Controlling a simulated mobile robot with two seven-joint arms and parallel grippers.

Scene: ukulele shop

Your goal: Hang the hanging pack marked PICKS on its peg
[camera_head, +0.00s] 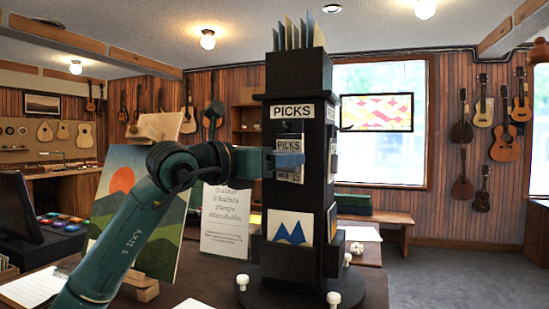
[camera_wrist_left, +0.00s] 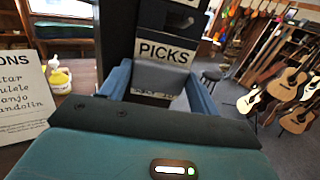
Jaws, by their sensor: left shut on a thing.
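The hanging pack marked PICKS (camera_head: 288,145) is at the front face of a dark display tower (camera_head: 262,210), below the tower's own PICKS sign (camera_head: 293,111). My left gripper (camera_head: 284,160) reaches in from the left and is shut on the pack, which looks upright. In the left wrist view the pack's white label (camera_wrist_left: 165,52) shows above and between the two blue fingers of the gripper (camera_wrist_left: 160,90). The peg is not clearly visible, and I cannot tell whether the pack touches it. My right gripper is not in view.
A painted landscape board (camera_head: 128,190) and a white text sign (camera_head: 225,222) stand left of the tower. Small white knobs surround its round base (camera_head: 285,296). Open floor lies to the right.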

